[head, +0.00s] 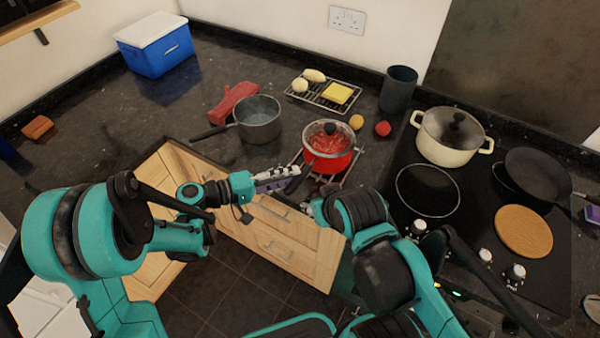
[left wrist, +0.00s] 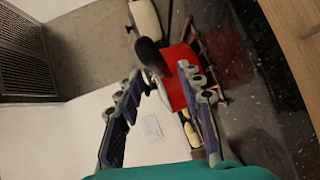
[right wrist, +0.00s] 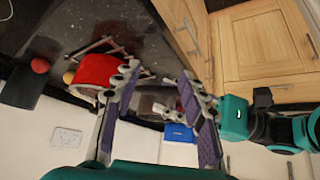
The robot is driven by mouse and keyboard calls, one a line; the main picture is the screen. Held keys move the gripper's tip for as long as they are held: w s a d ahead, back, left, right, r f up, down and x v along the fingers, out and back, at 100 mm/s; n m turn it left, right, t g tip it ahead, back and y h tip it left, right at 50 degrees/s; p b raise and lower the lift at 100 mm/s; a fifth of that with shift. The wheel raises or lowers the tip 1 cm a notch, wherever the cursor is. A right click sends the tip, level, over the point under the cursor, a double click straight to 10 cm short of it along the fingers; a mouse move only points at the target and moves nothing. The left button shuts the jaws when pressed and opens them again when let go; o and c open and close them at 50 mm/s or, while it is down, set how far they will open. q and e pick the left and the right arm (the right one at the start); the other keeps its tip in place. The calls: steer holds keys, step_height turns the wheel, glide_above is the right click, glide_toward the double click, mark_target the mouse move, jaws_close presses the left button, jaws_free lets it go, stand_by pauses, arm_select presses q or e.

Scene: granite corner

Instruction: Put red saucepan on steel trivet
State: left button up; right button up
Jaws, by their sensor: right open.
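A grey saucepan (head: 258,120) stands to the left. A wire rack (head: 312,97) with food, a dark cup (head: 398,90) and small round items are behind. A cream pot (head: 447,140) and a black pan (head: 537,172) are on the hob at right. The left counter is mostly clear.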

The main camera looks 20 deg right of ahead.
arm_select(q)
steer(key=s+a+r+t+y, duration=0.1)
steer(key=s+a+y, duration=0.3)
steer(key=a, duration=0.6)
steer(key=s+a+r+t+y, duration=0.2)
steer(key=a+y, duration=0.4)
steer(key=a, duration=0.5)
steer(key=s+a+r+t+y, duration=0.1)
steer(key=s+a+y, duration=0.4)
steer(key=a, duration=0.5)
steer(key=shift+s+a+r+t+y+p, duration=0.25)
steer(key=shift+s+t+y+p, duration=0.25)
steer(key=shift+t, duration=0.4)
steer(key=shift+f, duration=0.1)
steer(key=shift+f+b, duration=0.8)
steer(key=shift+b, duration=0.15)
